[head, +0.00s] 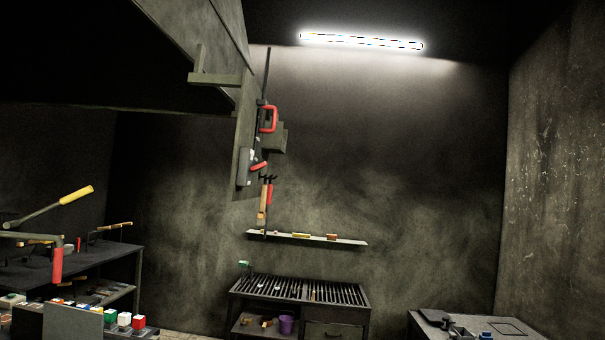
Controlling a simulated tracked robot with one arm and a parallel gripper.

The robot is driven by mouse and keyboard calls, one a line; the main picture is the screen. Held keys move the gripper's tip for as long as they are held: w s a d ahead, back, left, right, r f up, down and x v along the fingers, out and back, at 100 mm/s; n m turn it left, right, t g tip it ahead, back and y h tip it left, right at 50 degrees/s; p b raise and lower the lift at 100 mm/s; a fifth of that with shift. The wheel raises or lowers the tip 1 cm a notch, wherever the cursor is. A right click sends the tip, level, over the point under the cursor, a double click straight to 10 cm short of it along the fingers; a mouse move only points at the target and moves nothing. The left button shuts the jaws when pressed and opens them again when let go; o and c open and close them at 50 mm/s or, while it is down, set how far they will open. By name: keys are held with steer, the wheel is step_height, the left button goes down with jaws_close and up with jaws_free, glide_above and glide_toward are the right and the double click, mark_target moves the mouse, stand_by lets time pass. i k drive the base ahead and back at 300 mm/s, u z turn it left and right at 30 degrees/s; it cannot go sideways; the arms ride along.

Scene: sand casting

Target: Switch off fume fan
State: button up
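A large dark hood (180,40) hangs at the upper left. A vertical panel (245,145) drops from its right edge. On the panel is a box with a red looped handle (268,120). I cannot read any label, so I cannot tell which of these belongs to the fume fan. My gripper does not show in this view.
A slatted bench (300,291) stands by the back wall under a narrow shelf (307,239). A dark table (455,327) is at the lower right. Coloured blocks (124,320) and long yellow (76,195) and red (57,264) handles are at the left. The middle air space is clear.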

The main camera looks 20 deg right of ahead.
mark_target(263, 164)
steer(key=z, duration=0.2)
steer(key=i, duration=0.95)
steer(key=z, duration=0.2)
